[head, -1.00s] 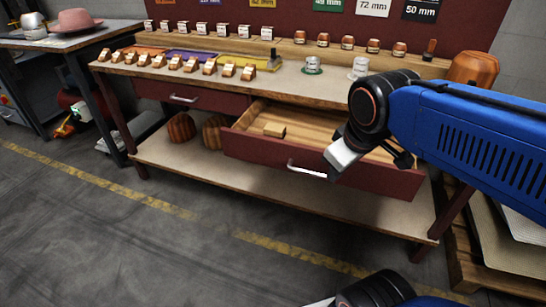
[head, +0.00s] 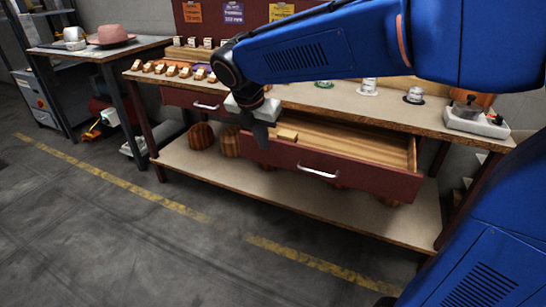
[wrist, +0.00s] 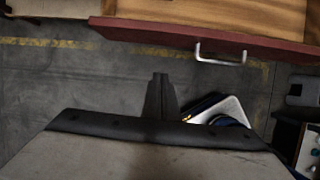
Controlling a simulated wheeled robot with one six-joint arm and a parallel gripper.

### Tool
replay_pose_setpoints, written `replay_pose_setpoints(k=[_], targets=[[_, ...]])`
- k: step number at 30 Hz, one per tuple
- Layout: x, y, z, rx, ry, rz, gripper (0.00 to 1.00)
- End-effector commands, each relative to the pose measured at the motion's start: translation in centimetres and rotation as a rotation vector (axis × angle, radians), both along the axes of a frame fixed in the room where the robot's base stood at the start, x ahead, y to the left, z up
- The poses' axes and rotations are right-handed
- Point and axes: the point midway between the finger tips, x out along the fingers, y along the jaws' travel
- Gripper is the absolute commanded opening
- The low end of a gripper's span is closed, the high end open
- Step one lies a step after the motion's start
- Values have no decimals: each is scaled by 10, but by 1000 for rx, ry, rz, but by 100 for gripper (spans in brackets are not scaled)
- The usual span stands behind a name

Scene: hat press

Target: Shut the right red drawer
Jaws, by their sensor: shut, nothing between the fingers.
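The right red drawer (head: 350,182) stands pulled out from under the workbench, its wooden inside showing. Its silver handle (head: 318,171) is on the front panel. The wrist view shows the red front edge (wrist: 150,33) and the handle (wrist: 221,53) near the top. My gripper (head: 262,138) hangs by the left end of the drawer in the head view, overlapping its left front corner. In the wrist view my gripper's fingers (wrist: 160,80) are together and empty, with a visible gap of floor between them and the drawer front. I cannot tell the exact distance.
The left red drawer (head: 190,100) is shut. Wooden hat forms (head: 201,136) stand on the lower shelf (head: 190,160). The floor (head: 150,240) in front of the bench is clear.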

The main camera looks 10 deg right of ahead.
Motion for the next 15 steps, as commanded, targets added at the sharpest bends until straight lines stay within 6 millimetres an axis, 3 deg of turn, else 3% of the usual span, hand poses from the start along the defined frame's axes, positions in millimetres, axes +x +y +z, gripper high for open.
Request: replay_pose_setpoints(k=[8,15], targets=[[8,2,-15,-20,11,41,0],[20,-7,-52,-20,11,40,0]])
